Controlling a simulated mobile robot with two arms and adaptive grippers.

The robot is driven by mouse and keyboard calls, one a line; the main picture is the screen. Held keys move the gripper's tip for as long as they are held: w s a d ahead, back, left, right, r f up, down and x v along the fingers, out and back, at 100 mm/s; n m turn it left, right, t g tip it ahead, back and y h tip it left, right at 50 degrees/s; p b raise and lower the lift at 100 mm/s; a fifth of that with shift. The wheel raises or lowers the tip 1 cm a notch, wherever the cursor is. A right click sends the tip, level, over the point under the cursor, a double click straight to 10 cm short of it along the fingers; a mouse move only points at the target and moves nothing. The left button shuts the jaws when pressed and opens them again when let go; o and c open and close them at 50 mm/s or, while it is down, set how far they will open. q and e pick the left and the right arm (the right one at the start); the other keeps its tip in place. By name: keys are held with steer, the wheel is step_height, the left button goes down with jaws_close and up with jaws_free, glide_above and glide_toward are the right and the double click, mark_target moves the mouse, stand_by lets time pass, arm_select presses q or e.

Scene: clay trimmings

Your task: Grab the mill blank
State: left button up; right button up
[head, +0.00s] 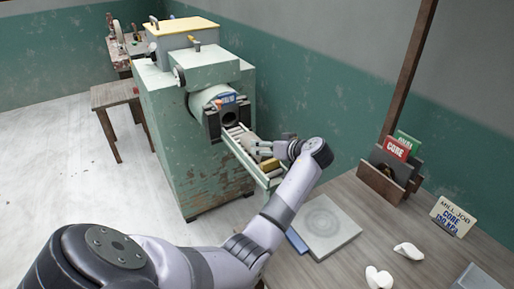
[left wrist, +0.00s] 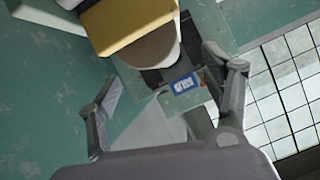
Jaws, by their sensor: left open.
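A small tan piece (head: 269,164), which looks like the mill blank, lies on the roller tray (head: 237,137) that sticks out from the green mill (head: 190,150). It is small and partly covered, so its exact shape is unclear. My left gripper (head: 261,147) is just above the tray, its fingers pointing left towards the mill's mouth. It also shows in the left wrist view (left wrist: 168,72), with its fingers spread and nothing between them. I cannot tell whether it touches the tan piece. I cannot clearly identify the blank in the left wrist view. My right gripper is not in view.
The mill's mouth has a blue label (head: 228,98), also in the left wrist view (left wrist: 184,85). The wooden table (head: 345,205) holds a grey slab (head: 325,228), a card rack (head: 385,180), a "MILL JOB" card (head: 453,215) and white trimmings (head: 408,250).

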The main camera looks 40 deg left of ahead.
arm_select(q)
steer(key=shift+p+x, duration=0.3)
steer(key=shift+x, duration=2.45)
steer(key=shift+w+d, duration=0.1)
steer(key=shift+w, duration=0.1)
steer(key=shift+c, duration=0.3)
jaws_close()
steer(key=shift+r, duration=0.1)
